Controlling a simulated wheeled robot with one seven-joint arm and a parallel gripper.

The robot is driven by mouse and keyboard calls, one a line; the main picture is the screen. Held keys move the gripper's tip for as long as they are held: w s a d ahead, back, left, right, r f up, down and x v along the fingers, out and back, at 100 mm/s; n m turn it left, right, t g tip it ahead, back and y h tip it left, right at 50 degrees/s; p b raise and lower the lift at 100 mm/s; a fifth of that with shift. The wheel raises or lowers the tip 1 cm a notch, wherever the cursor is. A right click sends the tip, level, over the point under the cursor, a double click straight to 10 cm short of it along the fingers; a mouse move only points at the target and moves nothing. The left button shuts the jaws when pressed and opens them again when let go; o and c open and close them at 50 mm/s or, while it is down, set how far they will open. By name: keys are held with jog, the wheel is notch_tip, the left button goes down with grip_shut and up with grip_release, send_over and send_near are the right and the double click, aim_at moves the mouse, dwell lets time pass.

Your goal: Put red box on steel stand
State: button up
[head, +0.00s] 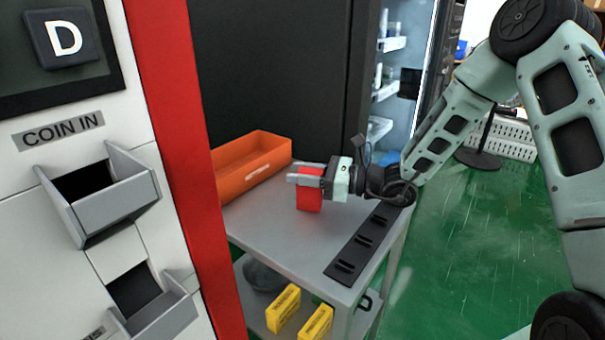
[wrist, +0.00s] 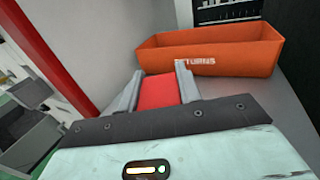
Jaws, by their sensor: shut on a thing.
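The red box (head: 309,196) is at the top of the grey steel stand (head: 270,232), between the fingers of my gripper (head: 305,177). My gripper is shut on it from the right side in the head view. In the wrist view the red box (wrist: 158,92) shows between the two grey fingers, with its near part hidden by the gripper body. The box looks upright. I cannot tell for sure whether its bottom touches the stand top.
An orange bin (head: 255,165) marked RETURNS stands behind the box on the stand. A black slotted strip (head: 362,243) lies along the right edge. Yellow boxes (head: 283,308) sit on the lower shelf. A white and red vending machine (head: 140,190) stands close on the left.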

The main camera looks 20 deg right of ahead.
jog(key=shift+f, duration=0.1)
jog(key=o, duration=1)
